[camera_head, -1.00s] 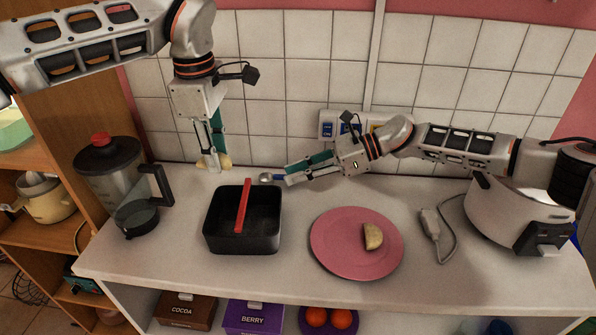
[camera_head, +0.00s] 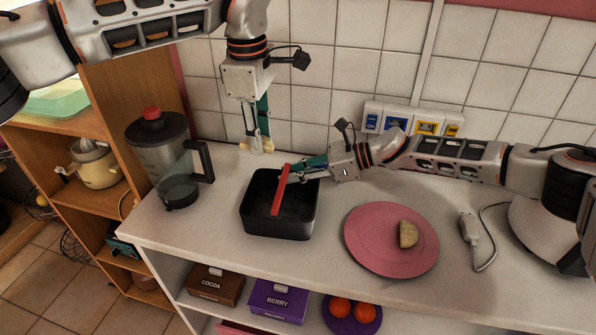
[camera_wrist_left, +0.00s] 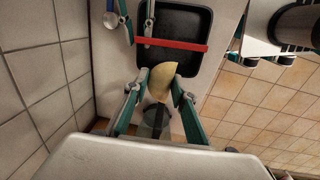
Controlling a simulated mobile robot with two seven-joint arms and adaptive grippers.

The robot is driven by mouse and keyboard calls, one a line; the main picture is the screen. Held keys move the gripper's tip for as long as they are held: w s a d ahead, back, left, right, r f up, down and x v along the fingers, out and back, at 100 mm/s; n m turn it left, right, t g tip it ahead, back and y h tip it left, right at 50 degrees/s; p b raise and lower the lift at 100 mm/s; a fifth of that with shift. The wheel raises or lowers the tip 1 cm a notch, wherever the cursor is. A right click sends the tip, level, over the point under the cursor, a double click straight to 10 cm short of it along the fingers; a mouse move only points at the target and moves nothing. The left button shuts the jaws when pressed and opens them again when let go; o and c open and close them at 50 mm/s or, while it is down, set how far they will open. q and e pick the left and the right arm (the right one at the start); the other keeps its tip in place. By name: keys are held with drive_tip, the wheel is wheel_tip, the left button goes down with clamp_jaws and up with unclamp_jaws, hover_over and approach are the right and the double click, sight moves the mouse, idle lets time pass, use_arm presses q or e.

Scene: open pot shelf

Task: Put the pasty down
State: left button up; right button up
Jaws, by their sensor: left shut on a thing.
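My left gripper (camera_head: 257,146) is shut on a pale yellow pasty and hangs above the counter between the blender and the pan. The pasty (camera_wrist_left: 158,78) shows between its fingers in the left wrist view, partly overlapping the black pan's rim there. A similar half-moon pasty (camera_head: 408,234) lies on the pink plate (camera_head: 365,240). My right gripper (camera_head: 300,170) is low at the back edge of the black pan (camera_head: 258,222), close to the end of the red bar (camera_head: 280,190). Whether its fingers touch the bar is unclear.
A blender jug (camera_head: 165,165) stands at the left of the counter. A spoon (camera_wrist_left: 110,19) with a blue handle lies behind the pan. Cocoa and berry boxes (camera_head: 277,300) sit on the shelf below.

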clamp_jaws()
use_arm(q)
drive_tip(key=n, duration=0.1)
drive_tip(key=r+n, duration=0.1)
drive_tip(key=n, duration=0.1)
drive_tip(key=s+r+n, duration=0.1)
drive_tip(key=n, duration=0.1)
drive_tip(key=shift+d+y, duration=0.1)
drive_tip(key=shift+y, duration=0.2)
drive_tip(key=shift+f+n, duration=0.3)
wheel_tip(320, 180, down, 9)
